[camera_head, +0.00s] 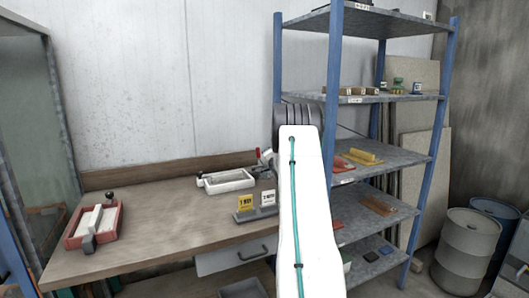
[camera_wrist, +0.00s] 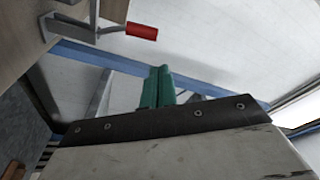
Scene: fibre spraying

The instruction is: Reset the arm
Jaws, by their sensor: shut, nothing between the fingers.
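My white arm (camera_head: 303,215) with a teal hose stands upright in the head view, in front of the bench and shelf. It hides my gripper there. In the wrist view, two green fingers (camera_wrist: 157,88) stand side by side near the middle, with no visible gap and nothing held. A dark bolted strip and pale panel (camera_wrist: 170,150) cover what is below them. The fingers appear apart from the red-handled clamp (camera_wrist: 140,31) at the upper left.
The wooden bench (camera_head: 150,235) holds a red frame (camera_head: 118,222) at left, a pale tray (camera_head: 228,187) and a yellow and white card stand (camera_head: 256,213). A blue-posted shelf (camera_head: 333,80) stands behind my arm at right. Grey (camera_head: 465,250) and blue (camera_head: 497,212) drums stand far right.

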